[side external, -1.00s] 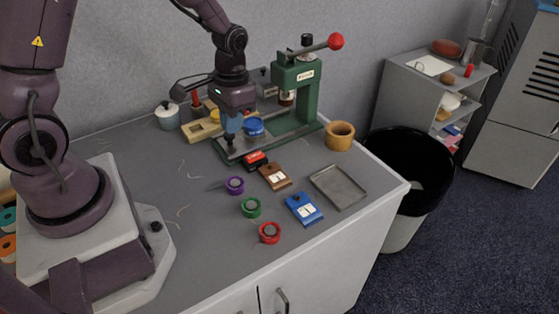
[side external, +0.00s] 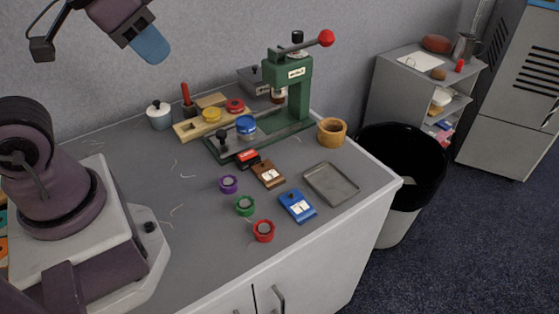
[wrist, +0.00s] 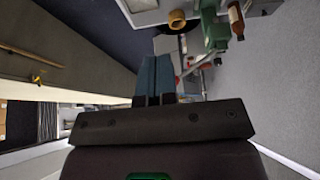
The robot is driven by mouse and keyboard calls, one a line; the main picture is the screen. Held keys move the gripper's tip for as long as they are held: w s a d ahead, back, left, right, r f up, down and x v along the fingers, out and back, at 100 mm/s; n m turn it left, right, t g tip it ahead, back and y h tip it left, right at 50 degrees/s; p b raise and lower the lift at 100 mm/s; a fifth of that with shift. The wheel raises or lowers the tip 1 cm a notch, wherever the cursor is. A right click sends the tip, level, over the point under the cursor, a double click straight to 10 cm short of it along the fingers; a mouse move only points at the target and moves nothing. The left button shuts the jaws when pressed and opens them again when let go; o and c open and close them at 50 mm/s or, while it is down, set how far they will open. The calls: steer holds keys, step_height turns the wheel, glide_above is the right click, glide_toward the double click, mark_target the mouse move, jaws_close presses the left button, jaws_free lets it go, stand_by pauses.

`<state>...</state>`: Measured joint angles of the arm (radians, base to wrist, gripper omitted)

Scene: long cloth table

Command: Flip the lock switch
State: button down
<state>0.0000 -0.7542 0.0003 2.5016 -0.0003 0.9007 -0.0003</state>
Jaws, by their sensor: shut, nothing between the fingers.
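A green press (side external: 295,92) with a red-ball lever (side external: 326,38) stands upright at the back of the table. Its base plate carries a black upright knob (side external: 222,138) at the left end and a blue round piece (side external: 246,124). A small red-and-black block (side external: 248,158) lies just in front of the base. No part is clearly marked as the lock switch, and its position cannot be read at this size. My gripper (side external: 153,48) is shut and empty, high above the table's back left, well apart from the press. Its blue fingers also show in the wrist view (wrist: 157,65).
A wooden tray (side external: 185,130) with round pieces and a white lidded pot (side external: 159,115) stand left of the press. A wooden cup (side external: 332,131), metal tray (side external: 345,195), blue holder (side external: 297,206), brown holder (side external: 268,174) and several coloured rings occupy the right half. A black bin stands beyond.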

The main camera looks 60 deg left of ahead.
steer(key=m+g, duration=0.6)
steer(key=m, duration=1.1)
glide_above(252, 152)
step_height(252, 152, down, 18)
steer(key=shift+a+r+m, duration=0.1)
steer(key=shift+m, duration=0.4)
step_height(252, 152, down, 14)
steer(key=shift+f, duration=0.1)
